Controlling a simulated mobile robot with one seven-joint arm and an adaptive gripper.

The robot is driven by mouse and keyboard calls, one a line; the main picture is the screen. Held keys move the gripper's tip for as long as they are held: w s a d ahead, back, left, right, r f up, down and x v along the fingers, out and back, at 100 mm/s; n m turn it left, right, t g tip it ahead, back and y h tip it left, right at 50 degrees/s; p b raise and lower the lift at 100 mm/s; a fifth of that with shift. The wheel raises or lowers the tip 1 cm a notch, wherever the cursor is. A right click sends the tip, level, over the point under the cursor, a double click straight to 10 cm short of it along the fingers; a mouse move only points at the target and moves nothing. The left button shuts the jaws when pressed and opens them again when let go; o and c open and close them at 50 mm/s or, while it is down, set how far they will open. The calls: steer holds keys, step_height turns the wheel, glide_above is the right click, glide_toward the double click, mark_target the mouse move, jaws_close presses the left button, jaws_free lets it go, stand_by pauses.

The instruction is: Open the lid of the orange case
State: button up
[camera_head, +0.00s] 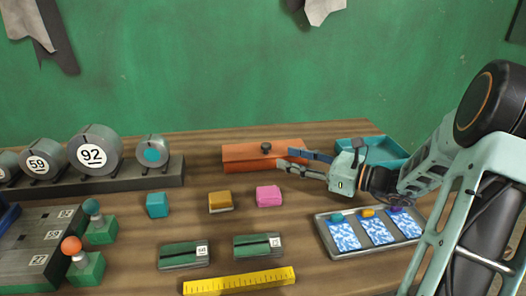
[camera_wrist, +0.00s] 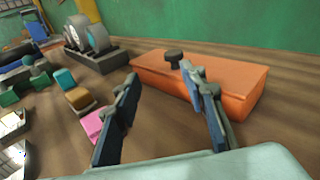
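The orange case (camera_head: 238,153) stands near the back of the wooden table with its lid down. A dark round knob (camera_head: 266,148) sits on its top. My gripper (camera_head: 283,159) is at the case's right front, with its fingers apart and nothing visible between them. In the wrist view the case (camera_wrist: 240,88) lies beyond the right finger, and the knob (camera_wrist: 174,58) shows just left of that fingertip. The gripper (camera_wrist: 162,80) is spread wide there. Whether a finger touches the case or knob cannot be told. The right end of the case is partly hidden by my gripper in the head view.
A teal bin (camera_head: 362,143) stands right of the case behind my arm. A grey tray (camera_head: 330,241) with blue patterned cards lies in front. A pink block (camera_head: 268,196), a yellow block (camera_head: 220,200) and a teal block (camera_head: 157,205) sit nearby. A rack of numbered drums (camera_head: 125,178) is left.

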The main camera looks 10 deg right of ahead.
mark_target(270, 146)
steer(key=shift+w+d+m+t, duration=0.25)
steer(key=shift+d+m+t, duration=0.35)
steer(key=shift+d, duration=0.35)
steer(key=shift+w+a, duration=0.1)
steer(key=shift+w, duration=0.1)
steer(key=b+x, duration=0.2)
steer(key=x, duration=0.8)
steer(key=shift+a, duration=0.15)
jaws_close()
